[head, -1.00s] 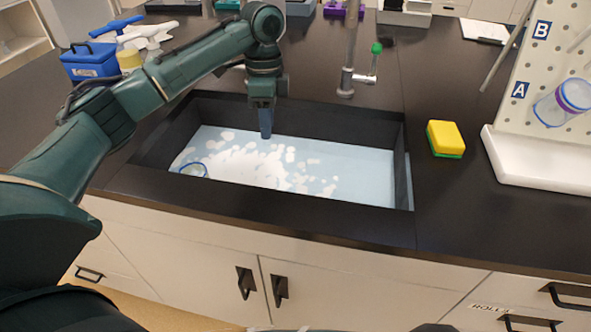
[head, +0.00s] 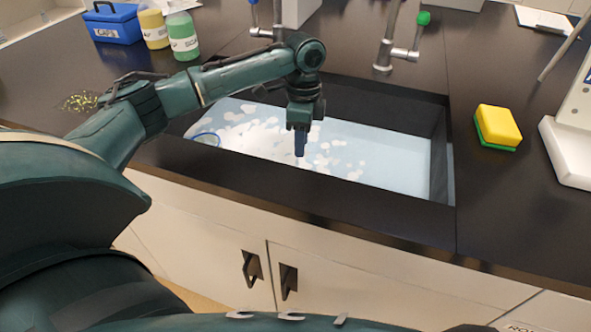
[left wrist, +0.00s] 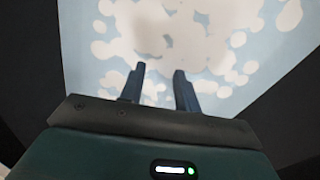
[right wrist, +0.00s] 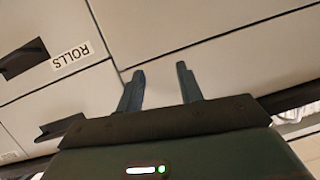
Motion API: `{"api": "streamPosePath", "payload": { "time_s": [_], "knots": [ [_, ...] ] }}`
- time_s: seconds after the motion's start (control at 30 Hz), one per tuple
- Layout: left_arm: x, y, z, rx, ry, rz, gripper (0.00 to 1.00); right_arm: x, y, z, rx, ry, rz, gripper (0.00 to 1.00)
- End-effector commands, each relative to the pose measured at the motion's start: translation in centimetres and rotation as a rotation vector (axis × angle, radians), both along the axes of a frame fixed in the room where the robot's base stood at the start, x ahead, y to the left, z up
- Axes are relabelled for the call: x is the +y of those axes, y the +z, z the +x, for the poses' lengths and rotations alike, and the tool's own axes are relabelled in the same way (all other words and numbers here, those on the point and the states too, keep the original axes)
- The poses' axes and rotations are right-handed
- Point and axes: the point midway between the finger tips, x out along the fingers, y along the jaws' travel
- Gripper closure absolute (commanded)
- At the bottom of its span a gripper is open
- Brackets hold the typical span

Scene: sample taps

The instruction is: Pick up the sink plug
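The sink plug does not show in any view; white foam on the pale blue water hides much of the sink bottom. The sink (head: 385,101) is a dark rectangular basin in the counter. My left gripper (head: 300,156) points down over the water and foam (head: 250,140), near the middle of the basin. In the left wrist view its two fingers (left wrist: 158,85) are apart with nothing between them, above the foam (left wrist: 165,40). My right gripper (right wrist: 160,80) is open and empty in front of the cabinet fronts, outside the head view.
A clear blue-rimmed vessel (head: 206,138) sits at the sink's left end. A tap with a green knob (head: 424,18) stands behind the sink. A yellow and green sponge (head: 498,126) lies right of it. Bottles (head: 183,35) and a blue caps box (head: 112,22) stand back left.

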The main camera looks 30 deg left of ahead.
Motion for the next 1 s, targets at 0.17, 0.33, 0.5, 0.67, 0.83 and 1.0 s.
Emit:
{"api": "streamPosePath", "payload": {
  "time_s": [0.17,0.33,0.5,0.67,0.83,1.0],
  "knots": [
    [-0.5,-2.9,-0.9,0.004,-0.002,0.001,0.68,-0.1,-0.3,-0.2,-0.008,-0.003,-0.004,0.64],
    [-0.5,-4.4,-1.0,0.001,-0.001,0.000,0.68,-0.3,-0.4,-0.6,-0.006,-0.004,-0.006,0.64],
    [-0.6,-4.6,-1.0,0.000,-0.001,0.000,0.68,-0.3,0.1,-0.5,-0.019,-0.004,-0.005,0.64],
    [-0.6,-4.6,-1.0,0.000,-0.001,0.000,0.74,-0.3,0.2,-0.5,-0.021,-0.004,-0.006,0.64],
    [-0.6,-4.5,-1.0,0.001,-0.001,0.000,0.88,-0.4,0.1,-0.5,-0.020,-0.004,-0.006,0.64],
    [-0.6,-4.5,-1.0,0.001,-0.001,0.000,1.00,-0.4,-0.1,-0.5,-0.017,-0.004,-0.007,0.64]
  ]
}}
